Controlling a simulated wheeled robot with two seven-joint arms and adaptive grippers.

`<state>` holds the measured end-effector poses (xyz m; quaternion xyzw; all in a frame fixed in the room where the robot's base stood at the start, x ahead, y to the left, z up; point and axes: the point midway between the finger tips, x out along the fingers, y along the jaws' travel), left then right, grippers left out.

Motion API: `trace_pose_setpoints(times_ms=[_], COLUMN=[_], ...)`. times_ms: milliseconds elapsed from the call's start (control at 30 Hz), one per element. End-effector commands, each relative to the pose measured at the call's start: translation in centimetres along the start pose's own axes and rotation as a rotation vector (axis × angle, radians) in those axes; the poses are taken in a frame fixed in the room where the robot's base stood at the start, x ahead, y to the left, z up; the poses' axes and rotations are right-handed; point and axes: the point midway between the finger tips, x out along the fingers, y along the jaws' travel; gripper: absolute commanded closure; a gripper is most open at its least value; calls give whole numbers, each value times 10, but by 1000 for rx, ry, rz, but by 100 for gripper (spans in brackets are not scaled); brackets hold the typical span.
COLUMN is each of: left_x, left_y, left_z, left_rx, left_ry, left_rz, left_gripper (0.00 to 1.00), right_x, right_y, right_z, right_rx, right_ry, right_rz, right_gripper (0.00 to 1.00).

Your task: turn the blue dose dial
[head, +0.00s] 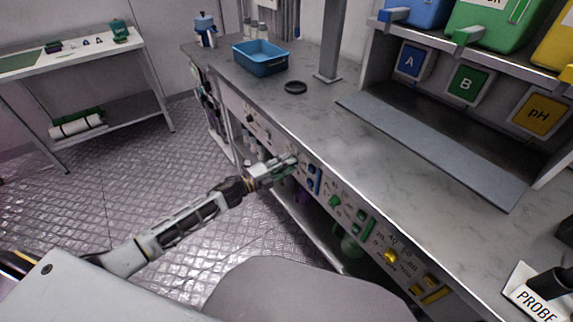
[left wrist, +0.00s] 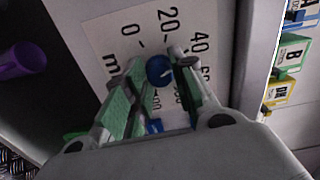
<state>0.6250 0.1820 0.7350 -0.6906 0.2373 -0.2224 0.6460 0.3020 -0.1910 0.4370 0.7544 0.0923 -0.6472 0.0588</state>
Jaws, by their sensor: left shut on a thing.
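The blue dose dial (left wrist: 159,70) is a round blue knob on a white scale plate (left wrist: 118,30) marked 0, 20, 40 and 60, with higher numbers partly hidden. My left gripper (left wrist: 160,80) is shut on the dial, with a green-padded finger on its left and the other finger on its right. In the head view my left gripper (head: 284,166) reaches the front panel under the counter edge and hides the dial. My right gripper is not in view.
The counter (head: 400,160) overhangs the panel. A green knob (head: 335,201) and a yellow knob (head: 390,257) sit farther right on the panel. A blue tray (head: 260,60) stands on the counter. A purple object (left wrist: 22,60) is at the left wrist view's left.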

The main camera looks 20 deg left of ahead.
Motion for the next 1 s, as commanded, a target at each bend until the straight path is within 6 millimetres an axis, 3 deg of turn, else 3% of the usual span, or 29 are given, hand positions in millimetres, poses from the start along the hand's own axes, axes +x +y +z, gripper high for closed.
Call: trace_pose_setpoints(times_ms=[633,667,700,833,1000], left_x=[0,0,0,0,0], left_y=[1,1,1,1,0], left_z=[-1,-1,-1,0,0], left_rx=[66,66,66,66,66], left_ry=[1,1,1,1,0], left_rz=[2,2,2,1,1], left_gripper=[98,70,65,50,50], right_x=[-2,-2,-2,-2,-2], right_y=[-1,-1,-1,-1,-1], right_z=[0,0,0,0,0], right_rx=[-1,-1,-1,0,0], right_ry=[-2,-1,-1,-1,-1], right_rz=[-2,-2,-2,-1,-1], right_gripper=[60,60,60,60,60])
